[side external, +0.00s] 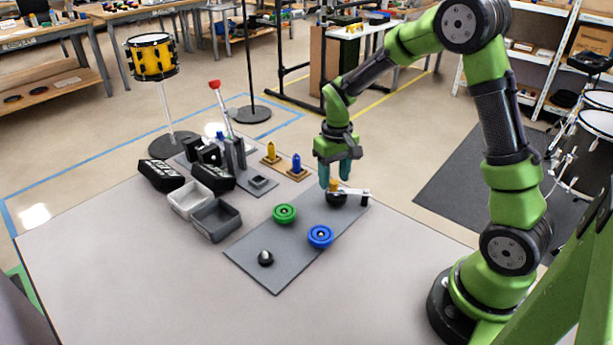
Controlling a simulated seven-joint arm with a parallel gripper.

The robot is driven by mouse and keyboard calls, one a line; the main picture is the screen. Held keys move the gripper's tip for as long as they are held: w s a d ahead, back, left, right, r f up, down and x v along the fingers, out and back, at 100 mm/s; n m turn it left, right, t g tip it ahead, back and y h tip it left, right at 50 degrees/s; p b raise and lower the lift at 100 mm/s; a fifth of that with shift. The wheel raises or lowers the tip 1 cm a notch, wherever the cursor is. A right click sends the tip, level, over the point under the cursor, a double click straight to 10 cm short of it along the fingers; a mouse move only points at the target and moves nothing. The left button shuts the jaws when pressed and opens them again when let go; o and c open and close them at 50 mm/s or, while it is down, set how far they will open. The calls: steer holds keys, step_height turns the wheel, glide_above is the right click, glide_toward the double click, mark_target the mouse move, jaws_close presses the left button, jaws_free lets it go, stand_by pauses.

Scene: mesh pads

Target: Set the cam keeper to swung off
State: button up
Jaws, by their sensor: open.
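On the far right end of the grey mat (270,274), a pale bar (352,192), which looks like the cam keeper, lies level. Its right end is at a short black post (365,200). Its left end reaches a yellow-orange knob (333,185) on a round black base (336,199). I cannot tell whether the bar touches the knob. My gripper (335,182) points down with its teal fingers apart, right over the knob. Whether the fingers straddle or touch the knob is too small to tell.
A green wheel (284,214), a blue wheel (320,236) and a small dark knob (265,258) sit on the same mat. A light tray (190,199), a dark grey tray (216,221) and black boxes stand at left. Yellow and blue pegs stand behind. The front table is clear.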

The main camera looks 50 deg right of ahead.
steer(key=shift+f, duration=0.65)
jaws_close()
